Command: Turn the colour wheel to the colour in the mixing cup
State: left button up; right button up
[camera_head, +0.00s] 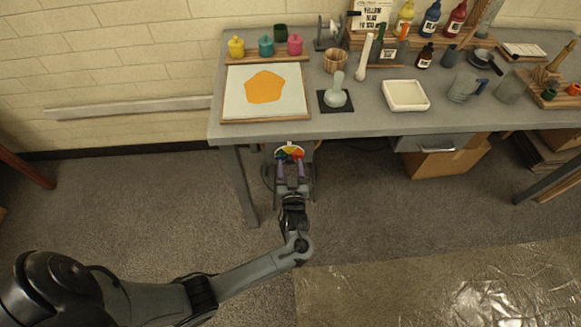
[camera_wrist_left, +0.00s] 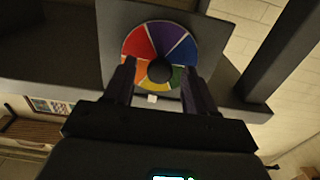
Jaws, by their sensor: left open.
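The colour wheel (camera_wrist_left: 148,38) has red, purple, blue, green, yellow and orange sectors around a dark hub (camera_wrist_left: 160,71). In the left wrist view purple is at the top and yellow at the bottom, above a small white mark (camera_wrist_left: 152,98). In the head view the wheel (camera_head: 290,150) is at the table's front edge. My left gripper (camera_head: 292,171) is open in front of it. In the wrist view its fingers (camera_wrist_left: 160,68) stand either side of the hub; contact is unclear. I cannot tell which vessel is the mixing cup. My right gripper is out of view.
A framed tray (camera_head: 234,112) with an orange patch lies above the wheel on the table. A table leg (camera_head: 238,185) is left of my gripper.

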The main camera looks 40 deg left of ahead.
pick_arm(q)
jog(key=c, duration=1)
jog(key=shift+c, duration=0.2)
jog(key=shift+r+m+p, duration=0.2)
jog(key=shift+m+p, duration=0.5)
jog(key=shift+p, duration=0.05)
jog(key=m+p, duration=0.2)
jog(key=m, duration=0.1)
jog(key=shift+p, duration=0.3)
jog(key=m+p, duration=0.2)
jog(key=m, duration=0.1)
jog(key=shift+m, duration=0.4)
jog(key=shift+m+p, duration=0.75)
jog(key=shift+m, duration=0.95)
jog(key=shift+f, duration=0.1)
